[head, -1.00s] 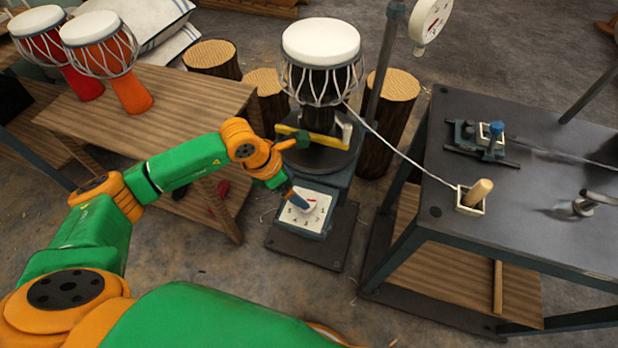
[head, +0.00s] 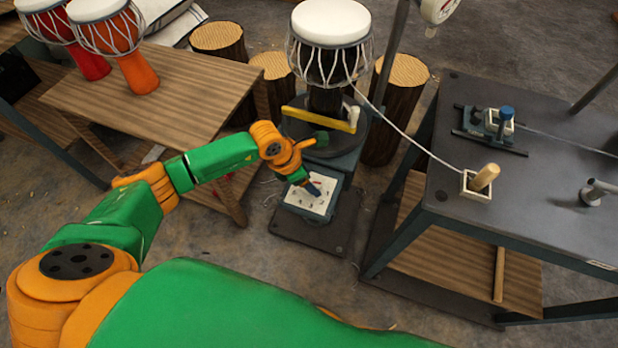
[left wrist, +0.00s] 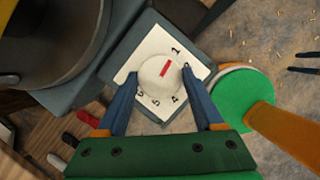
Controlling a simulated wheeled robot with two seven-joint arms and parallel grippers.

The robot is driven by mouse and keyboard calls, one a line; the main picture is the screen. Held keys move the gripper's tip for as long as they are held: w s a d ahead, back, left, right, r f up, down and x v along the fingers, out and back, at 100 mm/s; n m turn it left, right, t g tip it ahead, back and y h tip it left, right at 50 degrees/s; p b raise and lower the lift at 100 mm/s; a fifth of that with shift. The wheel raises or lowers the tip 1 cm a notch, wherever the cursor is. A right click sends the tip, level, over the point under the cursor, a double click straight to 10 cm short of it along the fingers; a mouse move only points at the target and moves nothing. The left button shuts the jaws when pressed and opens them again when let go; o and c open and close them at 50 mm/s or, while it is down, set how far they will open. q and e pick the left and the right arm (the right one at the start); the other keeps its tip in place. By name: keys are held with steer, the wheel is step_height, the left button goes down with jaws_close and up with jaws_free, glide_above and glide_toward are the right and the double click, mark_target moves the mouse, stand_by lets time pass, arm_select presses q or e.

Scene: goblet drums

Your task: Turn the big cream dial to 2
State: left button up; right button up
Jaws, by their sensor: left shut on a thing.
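The big cream dial (left wrist: 157,82) is round with a red mark and sits on a white numbered plate (left wrist: 130,66), fixed to the low foot of the drum stand. In the left wrist view the red mark points up and slightly right, towards the 1. Digits 4, 5 and 6 show below the dial; I cannot make out the 2. My left gripper (left wrist: 159,76) has a blue finger on each side of the dial and is shut on it. In the head view, the gripper (head: 313,190) hides most of the dial on its plate (head: 300,201). My right gripper is not seen.
A black drum with a white head (head: 331,25) stands on the turntable behind the dial, with a yellow bar (head: 318,119) across it. A wooden bench (head: 165,90) is to the left. A dark metal table (head: 545,200) is to the right, with a cord running to it.

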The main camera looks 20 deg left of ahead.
arm_select(q)
steer(key=shift+f+m+h+b, duration=0.3)
steer(key=shift+m+b, duration=0.4)
steer(key=shift+b, duration=0.35)
steer(key=m+b, duration=0.2)
steer(key=m+g+b, duration=0.1)
steer(key=b, duration=0.1)
steer(key=shift+w+m+g+h+b, duration=0.15)
steer(key=shift+m+g+h+b, duration=0.15)
steer(key=shift+m+b, duration=0.1)
steer(key=shift+r+m+g+b, duration=0.25)
steer(key=shift+m+g+b, duration=0.25)
steer(key=shift+m+b, duration=0.95)
steer(key=o, duration=1.4)
steer(key=shift+r, duration=0.1)
